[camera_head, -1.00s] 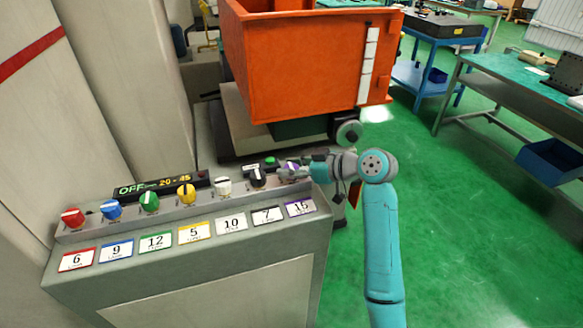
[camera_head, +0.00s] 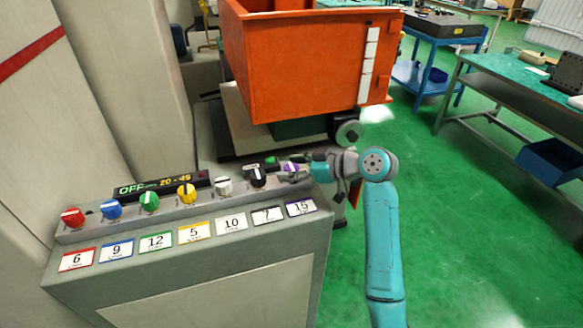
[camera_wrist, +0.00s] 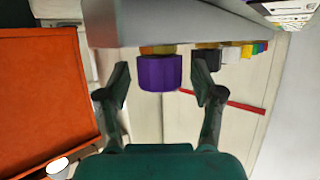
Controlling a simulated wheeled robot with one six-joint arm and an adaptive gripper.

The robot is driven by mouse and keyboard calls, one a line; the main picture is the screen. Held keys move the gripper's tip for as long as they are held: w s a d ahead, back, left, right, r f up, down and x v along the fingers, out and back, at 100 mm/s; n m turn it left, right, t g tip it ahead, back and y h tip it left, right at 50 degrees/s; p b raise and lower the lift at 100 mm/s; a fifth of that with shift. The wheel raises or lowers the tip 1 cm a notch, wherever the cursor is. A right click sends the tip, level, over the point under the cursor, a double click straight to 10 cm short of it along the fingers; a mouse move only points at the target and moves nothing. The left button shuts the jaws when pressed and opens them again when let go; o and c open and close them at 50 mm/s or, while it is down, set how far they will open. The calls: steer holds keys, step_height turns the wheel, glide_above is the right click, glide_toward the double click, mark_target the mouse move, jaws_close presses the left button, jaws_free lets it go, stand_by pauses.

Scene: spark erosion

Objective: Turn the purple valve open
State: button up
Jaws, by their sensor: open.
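The purple valve (camera_head: 291,167) is the rightmost knob in the row on the grey console. In the wrist view the purple valve (camera_wrist: 160,72) sits between the two fingers of my gripper (camera_wrist: 160,84). The fingers are apart, with a gap on each side of the knob. In the head view my gripper (camera_head: 298,172) reaches the valve from the right and partly hides it. The label under the valve (camera_head: 300,207) reads 15. The black knob (camera_wrist: 207,59) is close to the right finger in the wrist view.
The console (camera_head: 190,275) also carries red, blue, green, yellow, white and black (camera_head: 256,177) knobs. A display (camera_head: 160,185) behind them reads OFF and 20 - 45. An orange bin (camera_head: 300,65) stands behind. The green floor to the right is clear up to the workbench (camera_head: 520,95).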

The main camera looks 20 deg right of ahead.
steer(key=v, duration=1.2)
steer(key=shift+f, duration=0.1)
